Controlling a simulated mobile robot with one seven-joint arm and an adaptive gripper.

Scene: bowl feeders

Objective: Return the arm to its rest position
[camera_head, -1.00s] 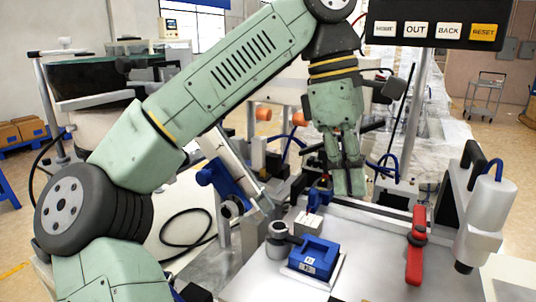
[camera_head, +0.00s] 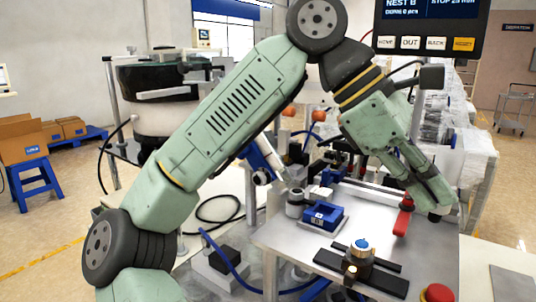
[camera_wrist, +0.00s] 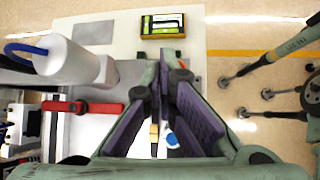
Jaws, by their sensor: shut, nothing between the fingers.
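My arm is raised in a bent arch in the head view, its pale green links running up from the lower left to a high elbow. My gripper (camera_head: 436,203) hangs tilted down to the right, over the right part of the metal worktable (camera_head: 280,238). It is shut and holds nothing. In the wrist view the fingers with purple pads (camera_wrist: 166,78) come together at their tips. The gripper is right of the red handle (camera_head: 404,216), and I cannot tell whether they touch.
A blue block nest (camera_head: 323,216) and a blue-topped knob fixture (camera_head: 361,249) stand on the table. A red button (camera_head: 437,293) is at the front. A control panel (camera_head: 428,30) hangs at upper right. The wrist view shows a yellow-framed device (camera_wrist: 162,25) and a white cylinder (camera_wrist: 68,60).

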